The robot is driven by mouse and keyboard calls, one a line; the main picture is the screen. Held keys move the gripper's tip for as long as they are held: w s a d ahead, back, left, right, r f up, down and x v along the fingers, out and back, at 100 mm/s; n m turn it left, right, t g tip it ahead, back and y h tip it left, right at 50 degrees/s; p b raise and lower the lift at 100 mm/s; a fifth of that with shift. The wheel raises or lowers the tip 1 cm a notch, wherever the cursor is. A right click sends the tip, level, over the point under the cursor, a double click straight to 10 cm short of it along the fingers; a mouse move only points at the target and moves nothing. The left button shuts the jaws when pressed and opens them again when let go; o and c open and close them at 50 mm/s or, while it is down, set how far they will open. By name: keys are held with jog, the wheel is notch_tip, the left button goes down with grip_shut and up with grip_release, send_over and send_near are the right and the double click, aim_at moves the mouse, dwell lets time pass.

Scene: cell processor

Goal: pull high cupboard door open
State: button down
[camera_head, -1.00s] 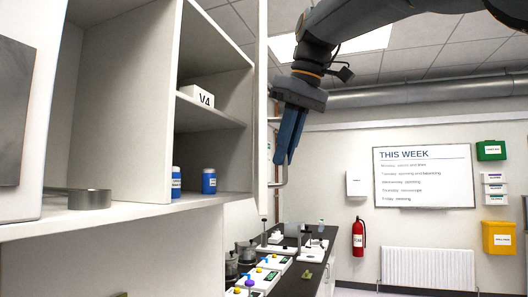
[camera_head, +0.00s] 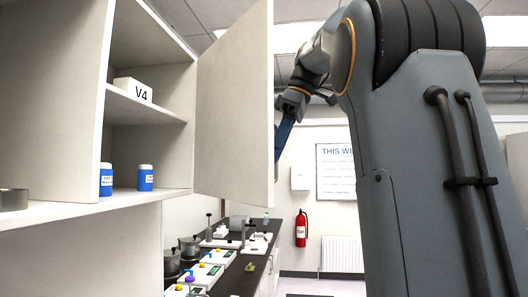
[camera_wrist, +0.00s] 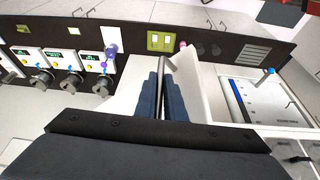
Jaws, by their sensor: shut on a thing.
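The high cupboard door (camera_head: 233,105) is a plain pale panel. It stands open, swung out from the cupboard (camera_head: 62,75), with its inner face towards the head camera. My gripper (camera_head: 279,154) is at the door's far side, by its free edge, with blue fingers partly hidden behind the panel. In the wrist view, the fingers (camera_wrist: 163,82) are shut on a grey bar handle (camera_wrist: 167,63), beside a white panel (camera_wrist: 192,85) that seems to be the door. The handle is hidden by the door in the head view.
Inside the cupboard are two blue-labelled bottles (camera_head: 145,178) and a white V4 box (camera_head: 133,89). Below, a dark worktop (camera_head: 240,277) carries several white devices (camera_head: 208,272) and pots (camera_head: 190,245). A fire extinguisher (camera_head: 301,229) hangs on the back wall.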

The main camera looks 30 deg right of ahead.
dwell(0.3)
jog(key=c, duration=1.8)
grip_release()
jog(key=shift+w, duration=0.1)
jog(key=shift+c, duration=0.2)
jog(key=shift+d+r, duration=0.25)
jog(key=shift+r, duration=0.3)
jog(key=s+d+r, duration=0.1)
jog(key=s+d, duration=0.7)
jog(key=d, duration=0.1)
jog(key=shift+s+d+r+b, duration=0.3)
jog(key=shift+s+r+b, duration=0.05)
jog(key=shift+b, duration=0.05)
jog(key=shift+c, duration=0.4)
